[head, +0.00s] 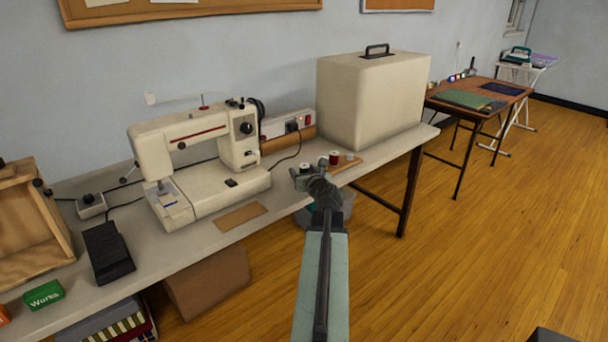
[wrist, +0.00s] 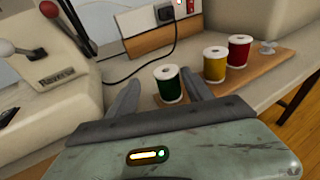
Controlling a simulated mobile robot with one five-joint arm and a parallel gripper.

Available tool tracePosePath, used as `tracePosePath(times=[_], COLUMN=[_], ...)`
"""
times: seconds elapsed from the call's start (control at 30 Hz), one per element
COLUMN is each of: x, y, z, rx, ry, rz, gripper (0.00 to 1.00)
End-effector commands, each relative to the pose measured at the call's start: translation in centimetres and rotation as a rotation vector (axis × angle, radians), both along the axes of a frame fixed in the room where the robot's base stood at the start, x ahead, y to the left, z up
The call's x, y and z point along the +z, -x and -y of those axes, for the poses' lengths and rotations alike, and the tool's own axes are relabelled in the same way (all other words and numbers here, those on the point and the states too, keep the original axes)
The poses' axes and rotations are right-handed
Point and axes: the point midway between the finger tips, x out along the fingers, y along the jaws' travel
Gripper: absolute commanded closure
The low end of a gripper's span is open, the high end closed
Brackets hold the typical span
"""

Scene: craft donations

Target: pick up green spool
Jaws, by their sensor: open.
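The green spool (wrist: 168,86) stands upright in the wrist view, with white ends and dark green thread. It sits at the left end of a wooden strip on the table. My gripper (wrist: 158,92) is open, and the spool shows between its two fingertips or just beyond them; I cannot tell whether they touch it. In the head view my gripper (head: 312,180) is over the table's front edge and hides most of the green spool. A yellow spool (wrist: 214,66) and a red spool (wrist: 239,50) stand to its right on the same strip.
A cream sewing machine (head: 195,160) stands left of my gripper, and a large cream case (head: 370,100) stands behind to the right. A power strip (head: 286,124) with a black cable lies behind. A brown card (head: 240,217) lies near the front edge.

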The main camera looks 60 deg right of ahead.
Motion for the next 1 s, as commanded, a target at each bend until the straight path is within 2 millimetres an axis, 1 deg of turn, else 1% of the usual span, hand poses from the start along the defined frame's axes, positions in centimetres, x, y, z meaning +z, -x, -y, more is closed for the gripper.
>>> tracePosePath(times=[0.17,0.27,0.33,0.4,0.5,0.67,0.7,0.77,0.8,0.87,0.9,1.0], x=[-0.2,-0.6,-0.9,-1.1,-1.1,-1.0,-1.0,-1.0,-1.0,-1.0,-1.0,-1.0], y=[0.0,-0.9,-1.6,-2.5,-3.0,-2.9,-2.9,-2.8,-2.8,-2.8,-2.8,-2.8], z=[1.0,2.4,3.5,4.2,4.6,4.5,4.5,4.5,4.5,4.5,4.5,4.5], rx=[-0.007,-0.009,-0.009,-0.009,-0.011,-0.011,-0.011,-0.011,-0.011,-0.011,-0.011,-0.012], ry=[0.0,0.001,0.0,0.001,0.0,0.0,0.0,0.0,0.0,0.0,0.0,0.0], rz=[0.0,-0.001,-0.001,-0.001,0.0,0.0,0.0,0.0,0.0,0.0,0.0,0.0], gripper=[0.41,0.41,0.41,0.41,0.41,0.41,0.52,0.69,0.8,0.97,1.0,1.0])
